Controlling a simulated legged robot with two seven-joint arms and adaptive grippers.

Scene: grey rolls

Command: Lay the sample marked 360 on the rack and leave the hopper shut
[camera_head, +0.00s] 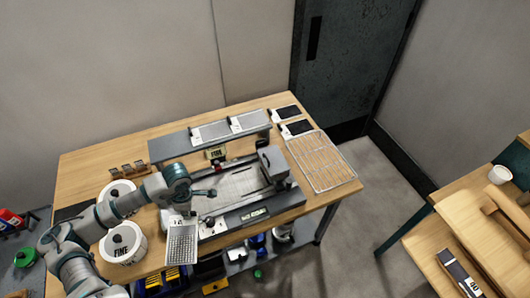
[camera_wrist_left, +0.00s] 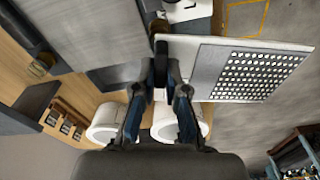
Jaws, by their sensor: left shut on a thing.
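My left gripper (camera_head: 180,214) is shut on the edge of a pale plate with a grid of holes (camera_head: 182,245). The plate hangs in front of the machine, near the table's front edge. In the left wrist view the fingers (camera_wrist_left: 163,75) pinch this perforated plate (camera_wrist_left: 255,70) at its left edge. No mark is readable on it. The wire rack (camera_head: 320,160) lies flat at the table's right end, bare. The grey machine (camera_head: 240,185) stands mid-table with an upright grey box (camera_head: 272,162) at its right; I cannot tell if that is the hopper. My right gripper is out of view.
Two dark plates with white labels (camera_head: 297,128) lie behind the rack. Two pale plates rest on a grey shelf (camera_head: 195,138) at the back. White tubs (camera_head: 123,243) stand at the left, one marked FINE. Another wooden table (camera_head: 450,230) stands at the right across a gap.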

